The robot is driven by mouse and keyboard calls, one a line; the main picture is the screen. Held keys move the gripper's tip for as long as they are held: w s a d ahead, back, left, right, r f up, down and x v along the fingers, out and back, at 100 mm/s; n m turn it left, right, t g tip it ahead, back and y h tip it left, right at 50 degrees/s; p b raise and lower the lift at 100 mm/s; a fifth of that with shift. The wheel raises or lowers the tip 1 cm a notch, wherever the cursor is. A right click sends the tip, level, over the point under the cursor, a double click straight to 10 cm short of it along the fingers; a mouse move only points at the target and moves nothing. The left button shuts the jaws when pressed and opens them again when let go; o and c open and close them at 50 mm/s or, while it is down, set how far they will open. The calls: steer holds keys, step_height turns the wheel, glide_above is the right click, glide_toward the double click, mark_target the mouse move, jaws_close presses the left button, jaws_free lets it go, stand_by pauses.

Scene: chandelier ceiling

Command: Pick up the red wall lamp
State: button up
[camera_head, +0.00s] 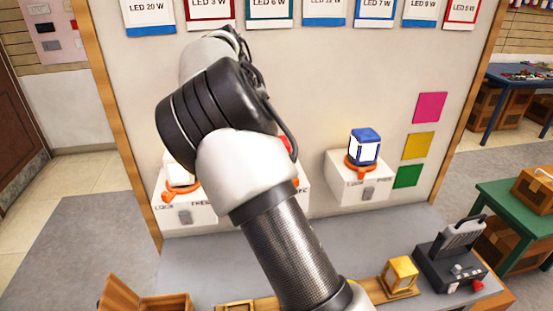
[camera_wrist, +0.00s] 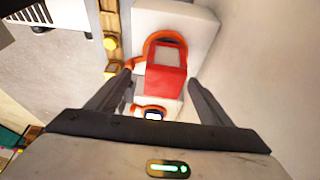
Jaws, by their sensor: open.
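The red wall lamp (camera_wrist: 165,82) shows in the wrist view with an orange ring holder (camera_wrist: 164,39) around its far end, against a white box (camera_wrist: 195,22). My gripper (camera_wrist: 160,76) is open, with one finger on each side of the lamp in the picture. I cannot tell whether the fingers touch it or how deep they reach. In the head view my arm hides nearly all of the red lamp; only a small red patch (camera_head: 287,143) shows beside the arm. My gripper is hidden there.
A blue lamp (camera_head: 364,147) sits in an orange holder on a white box (camera_head: 347,188) to the right. Another lit lamp (camera_head: 178,173) is at the left, partly behind my arm. A yellow lamp (camera_head: 402,273) and a dark device (camera_head: 450,262) stand on the grey bench.

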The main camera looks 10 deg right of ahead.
steer(key=shift+w+x, duration=0.2)
steer(key=shift+x, duration=1.45)
steer(key=shift+w+x, duration=0.2)
steer(key=shift+x, duration=1.5)
steer(key=shift+a, duration=0.15)
steer(key=c, duration=1.3)
